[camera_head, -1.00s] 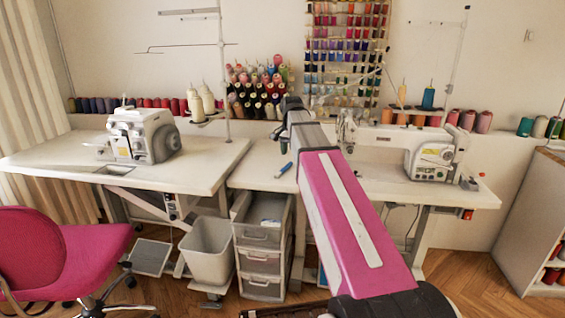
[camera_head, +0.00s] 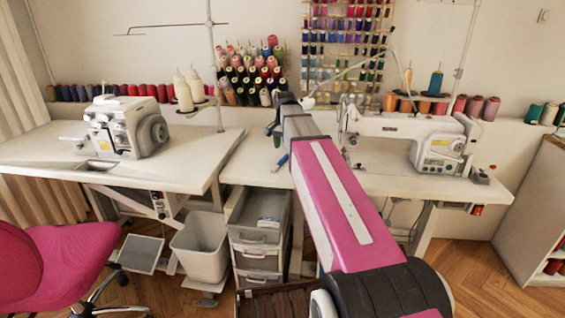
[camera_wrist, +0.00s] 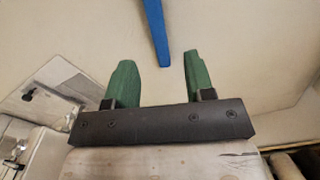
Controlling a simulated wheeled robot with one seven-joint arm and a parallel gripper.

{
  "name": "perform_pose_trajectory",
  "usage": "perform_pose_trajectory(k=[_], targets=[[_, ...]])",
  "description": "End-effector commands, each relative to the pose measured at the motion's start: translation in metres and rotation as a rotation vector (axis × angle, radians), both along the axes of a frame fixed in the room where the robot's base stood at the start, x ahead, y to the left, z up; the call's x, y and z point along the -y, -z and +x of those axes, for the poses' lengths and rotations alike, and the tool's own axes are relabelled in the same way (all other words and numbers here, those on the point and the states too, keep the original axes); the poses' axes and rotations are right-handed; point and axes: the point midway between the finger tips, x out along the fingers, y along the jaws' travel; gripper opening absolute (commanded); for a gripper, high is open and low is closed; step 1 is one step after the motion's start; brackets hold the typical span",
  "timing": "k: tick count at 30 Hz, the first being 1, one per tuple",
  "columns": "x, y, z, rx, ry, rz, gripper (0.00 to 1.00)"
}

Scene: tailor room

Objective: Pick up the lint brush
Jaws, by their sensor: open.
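The lint brush shows as a slim blue handle (camera_wrist: 155,32) at the top of the wrist view. Its near end reaches between my two green fingertips in the picture; its far end is cut off by the frame. In the head view the blue piece (camera_head: 282,161) lies on the pale table top, just left of my pink arm and partly hidden by it. My gripper (camera_wrist: 160,58) is open and empty. In the head view my gripper (camera_head: 273,131) is small and dark above the table, just beyond the brush in the picture. I cannot tell its height above the table.
A white sewing machine (camera_head: 420,140) stands right of my arm, and a serger (camera_head: 125,128) stands on the left table. Thread cones (camera_head: 250,75) line the back. Below are drawers (camera_head: 257,245), a grey bin (camera_head: 202,245) and a pink chair (camera_head: 75,262).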

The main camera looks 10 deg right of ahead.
Motion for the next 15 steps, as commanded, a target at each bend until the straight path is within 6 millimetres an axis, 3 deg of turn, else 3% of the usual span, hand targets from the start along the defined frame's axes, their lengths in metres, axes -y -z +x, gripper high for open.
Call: perform_pose_trajectory(k=[7, 15], targets=[[0.001, 0.015, 0.001, -0.001, 0.0, 0.0, 0.49], [0.002, 0.049, 0.002, -0.001, 0.0, 0.0, 0.49]])
